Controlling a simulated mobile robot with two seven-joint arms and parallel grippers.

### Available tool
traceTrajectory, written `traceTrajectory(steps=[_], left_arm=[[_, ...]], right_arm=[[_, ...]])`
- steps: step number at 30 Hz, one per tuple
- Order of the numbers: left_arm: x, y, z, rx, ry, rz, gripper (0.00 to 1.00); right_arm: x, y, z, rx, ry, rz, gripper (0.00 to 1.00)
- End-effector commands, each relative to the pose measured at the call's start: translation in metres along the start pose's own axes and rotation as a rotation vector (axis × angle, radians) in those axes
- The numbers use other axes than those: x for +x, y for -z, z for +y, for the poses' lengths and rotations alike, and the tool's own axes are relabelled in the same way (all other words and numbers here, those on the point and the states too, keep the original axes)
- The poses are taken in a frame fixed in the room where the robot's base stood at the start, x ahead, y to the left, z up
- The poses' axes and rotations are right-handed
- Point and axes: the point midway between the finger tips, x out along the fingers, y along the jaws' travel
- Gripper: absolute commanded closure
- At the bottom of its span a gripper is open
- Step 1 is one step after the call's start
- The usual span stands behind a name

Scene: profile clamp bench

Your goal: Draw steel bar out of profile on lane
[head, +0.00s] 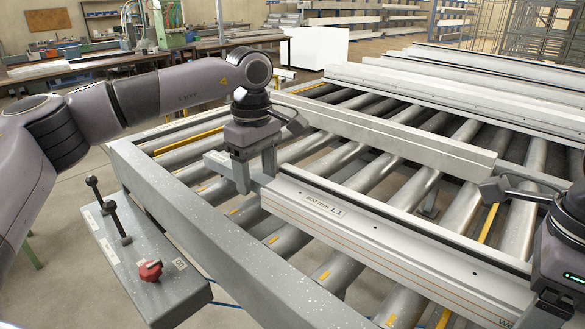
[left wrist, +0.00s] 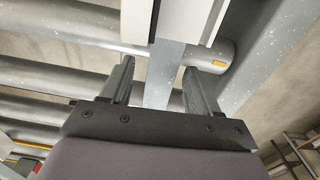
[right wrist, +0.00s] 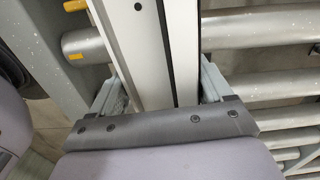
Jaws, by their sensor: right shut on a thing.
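The white profile (head: 370,235), labelled "800 mm L1", lies across the rollers of the lane. The grey steel bar (head: 216,160) sticks out of its left end; the rest is hidden inside the profile. My left gripper (head: 257,173) is at this protruding length, pointing down. In the left wrist view its open fingers stand on either side of the bar (left wrist: 163,75), with gaps visible. My right gripper is shut on the profile (right wrist: 150,60), with a finger along each side in the right wrist view (right wrist: 160,92).
A grey frame rail (head: 230,250) borders the near side of the lane. A long pale beam (head: 400,140) lies behind the profile, with further profiles beyond. Bare rollers (head: 385,160) show between.

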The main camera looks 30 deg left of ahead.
Motion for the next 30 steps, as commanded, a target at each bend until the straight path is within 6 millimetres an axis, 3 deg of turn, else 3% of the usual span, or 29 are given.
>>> traceTrajectory(steps=[1, 5, 6, 16, 30], left_arm=[[0.000, 0.000, 0.000, 0.000, 0.000, 0.000, 0.55], [-0.001, 0.000, 0.000, 0.000, 0.000, 0.000, 0.97], [-0.001, 0.000, 0.000, 0.000, 0.000, 0.000, 1.00], [-0.001, 0.011, 0.000, -0.003, -0.001, -0.001, 1.00], [-0.001, 0.066, 0.000, -0.005, -0.002, -0.002, 1.00]], right_arm=[[-0.002, -0.001, -0.001, 0.002, 0.005, -0.004, 0.97], [-0.002, -0.001, -0.001, 0.002, 0.005, -0.004, 0.97], [-0.002, -0.001, -0.001, 0.002, 0.005, -0.004, 0.97], [-0.002, -0.001, -0.001, 0.002, 0.005, -0.004, 0.97], [-0.002, -0.001, -0.001, 0.001, 0.004, -0.003, 0.97]])
